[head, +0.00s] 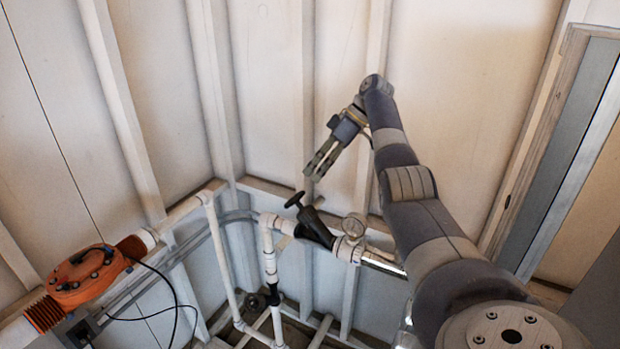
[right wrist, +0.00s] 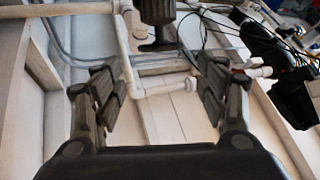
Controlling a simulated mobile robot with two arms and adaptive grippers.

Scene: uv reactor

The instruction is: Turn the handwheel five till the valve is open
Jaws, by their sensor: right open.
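A black handwheel (head: 295,200) sits on the end of a black valve body (head: 315,228), which angles up from the white pipework in the head view. No number is readable on it. My right gripper (head: 314,172) is open and empty, above and slightly right of the handwheel, with a gap between them. In the right wrist view, the two fingers of my right gripper (right wrist: 157,90) stand wide apart with nothing between them. A dark cylinder with a flat end (right wrist: 157,28), apparently the valve and handwheel, shows at the top, beyond the fingertips. My left gripper is not in view.
White pipes (head: 267,250) run below and beside the valve. A round gauge (head: 354,226) stands just right of it. An orange unit (head: 88,275) with black cables is at the lower left.

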